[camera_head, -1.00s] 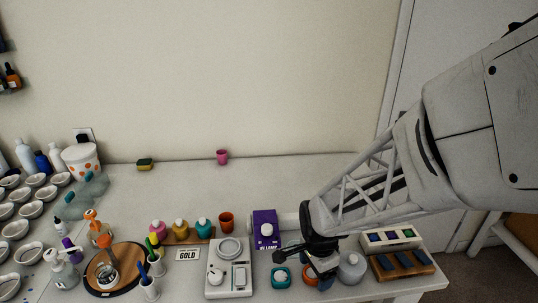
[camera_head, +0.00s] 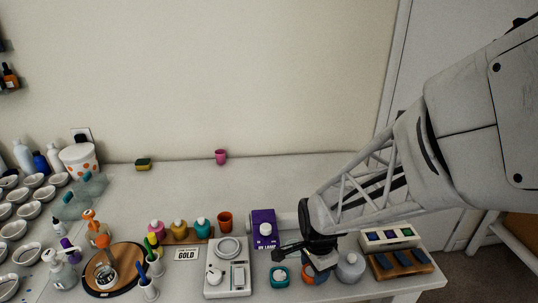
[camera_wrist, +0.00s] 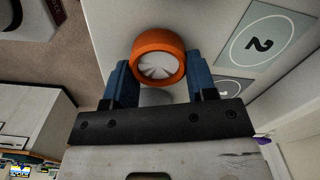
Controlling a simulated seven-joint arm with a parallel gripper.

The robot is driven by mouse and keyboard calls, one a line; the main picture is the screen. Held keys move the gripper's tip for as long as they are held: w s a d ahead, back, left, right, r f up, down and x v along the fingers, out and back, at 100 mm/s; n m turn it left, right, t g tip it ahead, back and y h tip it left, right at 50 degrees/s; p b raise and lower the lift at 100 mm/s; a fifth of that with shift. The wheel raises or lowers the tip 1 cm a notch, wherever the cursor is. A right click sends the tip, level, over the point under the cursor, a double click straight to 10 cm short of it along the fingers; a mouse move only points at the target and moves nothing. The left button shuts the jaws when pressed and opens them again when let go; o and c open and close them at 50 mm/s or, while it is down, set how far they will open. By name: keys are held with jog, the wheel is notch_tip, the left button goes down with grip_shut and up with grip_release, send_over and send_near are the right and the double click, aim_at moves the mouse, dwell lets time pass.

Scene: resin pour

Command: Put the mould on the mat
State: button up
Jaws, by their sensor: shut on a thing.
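My gripper (camera_wrist: 158,82) is shut, its blue finger pads on either side of a round orange thing with a white fluted middle, seemingly the mould (camera_wrist: 142,41). In the head view my gripper (camera_head: 318,262) is at the front right of the table, with the orange mould (camera_head: 308,273) partly hidden beneath it. The wrist view shows a grey-green square marked 2 (camera_wrist: 268,34) on the pale surface and a similar, partly covered square (camera_wrist: 222,88). I cannot tell whether either is the mat.
A teal pot (camera_head: 280,277) stands left of my gripper and a grey bottle (camera_head: 351,268) right of it. The purple UV lamp box (camera_head: 264,229) and white scale (camera_head: 228,267) are farther left. A block rack (camera_head: 398,264) is at right. The back of the table is mostly clear.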

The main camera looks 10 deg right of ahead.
notch_tip(320, 180, up, 3)
jog(key=shift+f, duration=0.2)
jog(key=shift+s+r, duration=0.2)
jog(key=shift+r, duration=0.1)
jog(key=s+r, duration=0.1)
jog(key=s, duration=1.4)
jog(key=shift+s+d+r, duration=0.2)
jog(key=shift+s+d, duration=0.05)
jog(key=shift+d, duration=0.05)
jog(key=shift+w, duration=0.15)
jog(key=shift+w+a+r+n, duration=0.1)
jog(key=shift+w+a+n, duration=0.4)
jog(key=shift+w, duration=1.15)
jog(key=shift+w+a+f+n, duration=0.15)
jog(key=shift+w+n, duration=0.75)
jog(key=shift+w, duration=0.8)
jog(key=shift+w+a+r+n, duration=0.25)
jog(key=shift+w+n, duration=0.45)
jog(key=shift+w, duration=0.95)
jog(key=shift+f, duration=0.1)
jog(key=shift+w+a+f, duration=0.2)
jog(key=shift+w+f, duration=0.05)
jog(key=shift+w, duration=2.4)
jog(key=shift+w+a+f, duration=0.2)
jog(key=shift+w+f, duration=0.05)
jog(key=shift+w, duration=2.4)
jog(key=shift+w+a+f, duration=0.2)
jog(key=shift+w+f, duration=0.05)
jog(key=shift+w, duration=2.4)
